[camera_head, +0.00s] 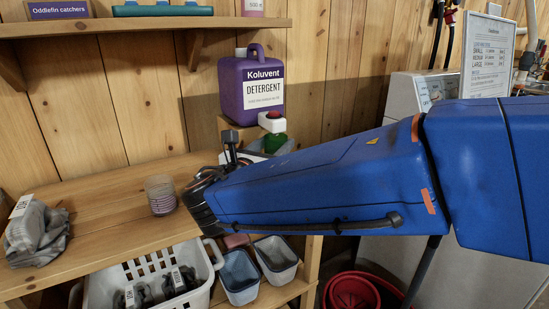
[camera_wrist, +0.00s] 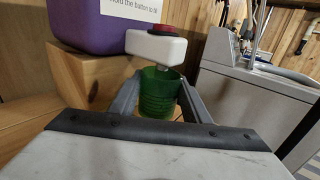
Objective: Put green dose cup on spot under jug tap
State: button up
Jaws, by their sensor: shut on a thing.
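The green dose cup (camera_wrist: 158,93) is upright between my gripper's fingers (camera_wrist: 158,100) in the wrist view, directly below the white tap with a red button (camera_wrist: 156,46). My gripper is shut on the cup. In the head view the green cup (camera_head: 275,142) shows below the tap (camera_head: 272,121), and my blue arm hides most of my gripper. The purple detergent jug (camera_head: 232,85) stands on a wooden block (camera_wrist: 95,82). The spot under the tap is hidden, and I cannot tell whether the cup's base touches a surface.
A stack of clear cups (camera_head: 161,194) and a grey cloth bundle (camera_head: 36,232) are on the wooden bench (camera_head: 100,222). A white basket (camera_head: 205,290) and two small bins (camera_head: 239,277) sit lower in front. A shelf (camera_head: 150,25) is above. A machine (camera_wrist: 240,88) stands right.

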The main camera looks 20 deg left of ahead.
jog(key=shift+f, duration=1.7)
jog(key=shift+f, duration=0.1)
jog(key=o, duration=1)
jog(key=shift+s, duration=0.1)
jog(key=s, duration=0.8)
jog(key=s+a, duration=0.1)
jog(key=s, duration=0.3)
